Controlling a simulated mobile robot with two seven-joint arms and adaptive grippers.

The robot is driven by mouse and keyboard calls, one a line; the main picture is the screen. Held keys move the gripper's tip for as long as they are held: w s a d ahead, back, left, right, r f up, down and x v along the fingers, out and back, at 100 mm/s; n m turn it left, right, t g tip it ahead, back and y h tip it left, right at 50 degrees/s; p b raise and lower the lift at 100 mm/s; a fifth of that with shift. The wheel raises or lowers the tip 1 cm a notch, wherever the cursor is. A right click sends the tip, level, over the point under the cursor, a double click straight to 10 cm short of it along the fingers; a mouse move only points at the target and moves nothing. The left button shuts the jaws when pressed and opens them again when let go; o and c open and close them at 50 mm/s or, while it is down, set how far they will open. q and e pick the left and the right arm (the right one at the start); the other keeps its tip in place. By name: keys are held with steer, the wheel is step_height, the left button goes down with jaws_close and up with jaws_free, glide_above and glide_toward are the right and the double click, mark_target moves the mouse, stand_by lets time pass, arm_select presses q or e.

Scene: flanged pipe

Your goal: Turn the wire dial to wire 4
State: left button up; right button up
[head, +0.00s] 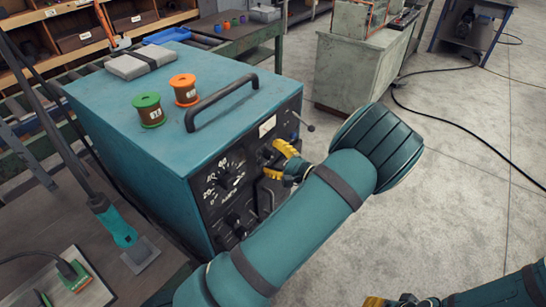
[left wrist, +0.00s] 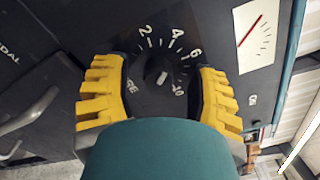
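The wire dial (left wrist: 158,72) shows in the left wrist view as a black knob ringed by white figures, with 2, 4, 6 and 10 readable. A small white mark sits on the knob; I cannot tell for sure which figure it points to. My left gripper (left wrist: 160,94) has its yellow fingers apart, one on each side of the dial; contact with the knob is not visible. In the head view this gripper (head: 282,160) is at the front panel of the teal welder (head: 150,85) and largely hides the dial. My right gripper (head: 388,302) is cut off at the bottom edge.
A large amps dial (head: 228,180) is on the panel left of my left gripper, with a smaller knob below. A meter (left wrist: 254,35) is beside the wire dial. Orange (head: 184,90) and green (head: 148,110) spools stand on the welder near its handle (head: 222,100). Floor at right is open, with a cable.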

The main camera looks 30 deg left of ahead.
arm_select(q)
steer(key=d, duration=1.2)
steer(key=shift+s, duration=0.45)
steer(key=s+d+f+n+g+h, duration=0.15)
steer(key=s+f+g+h, duration=0.45)
steer(key=s+f+h, duration=0.95)
steer(key=d+f+n+t+h, duration=0.3)
steer(key=d+n+t+h, duration=0.3)
steer(key=d+n, duration=0.2)
steer(key=shift+s+d+f+t, duration=0.15)
steer(key=shift+s+f+t, duration=0.15)
steer(key=shift+f, duration=0.1)
